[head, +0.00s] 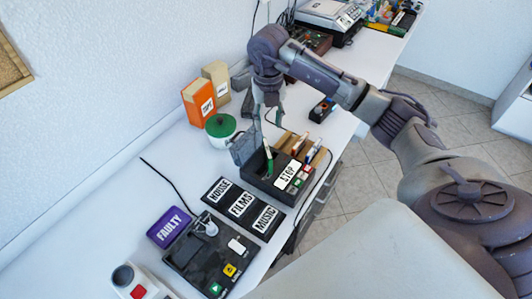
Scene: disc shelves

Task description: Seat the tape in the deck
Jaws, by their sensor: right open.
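A black deck (262,184) with a white STOP label stands on the white table, and its grey lid (243,148) is raised. A thin green upright piece (269,161) shows in the deck's opening; I cannot tell whether it is the tape. My right gripper (269,118) is open, pointing down just above and behind the deck's opening. I see nothing clearly held between its fingers. No tape can be told for certain. My left gripper is not in view.
A tray labelled HOUSE, FILMS and MUSIC (242,206) lies in front of the deck. Nearer are a purple FAULTY sign (170,227) and another black device (205,262). A green-lidded pot (221,130) and an orange box (199,102) stand behind left.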

